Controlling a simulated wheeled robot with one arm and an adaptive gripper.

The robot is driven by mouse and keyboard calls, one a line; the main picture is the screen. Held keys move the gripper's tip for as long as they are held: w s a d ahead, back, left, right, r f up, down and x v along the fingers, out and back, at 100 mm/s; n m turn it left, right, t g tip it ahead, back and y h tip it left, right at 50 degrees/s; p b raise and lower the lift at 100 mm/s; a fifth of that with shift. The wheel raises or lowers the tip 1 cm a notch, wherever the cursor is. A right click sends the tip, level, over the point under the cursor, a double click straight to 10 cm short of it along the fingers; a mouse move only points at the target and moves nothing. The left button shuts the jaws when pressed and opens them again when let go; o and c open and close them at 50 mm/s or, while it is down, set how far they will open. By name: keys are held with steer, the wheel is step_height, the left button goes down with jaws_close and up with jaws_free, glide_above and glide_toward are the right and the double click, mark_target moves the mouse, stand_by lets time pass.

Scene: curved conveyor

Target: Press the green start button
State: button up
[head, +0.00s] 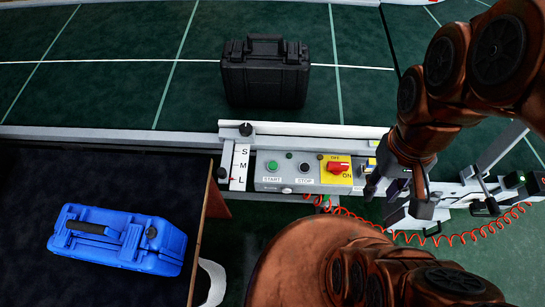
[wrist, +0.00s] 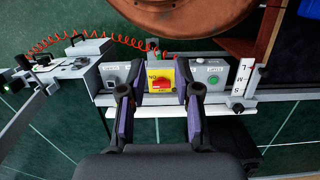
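The green start button (head: 271,166) sits at the left end of a grey control panel (head: 300,189), above a START label. It also shows in the wrist view (wrist: 213,79), just right of my right-hand finger. My gripper (wrist: 158,92) is open and empty, its two dark fingers on either side of the yellow plate with the red switch (wrist: 160,74). In the head view my arm hangs over the right end of the panel, to the right of the start button and apart from it. The stop button (head: 305,167) is hidden behind a finger in the wrist view.
A slider with S, M, L marks (head: 240,160) stands just left of the panel. A black case (head: 265,75) is on the green conveyor (head: 110,70) behind. A blue case (head: 118,240) lies on a dark surface at left. A red coiled cable (head: 465,238) hangs below right.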

jaws_close()
stand_by(1.2)
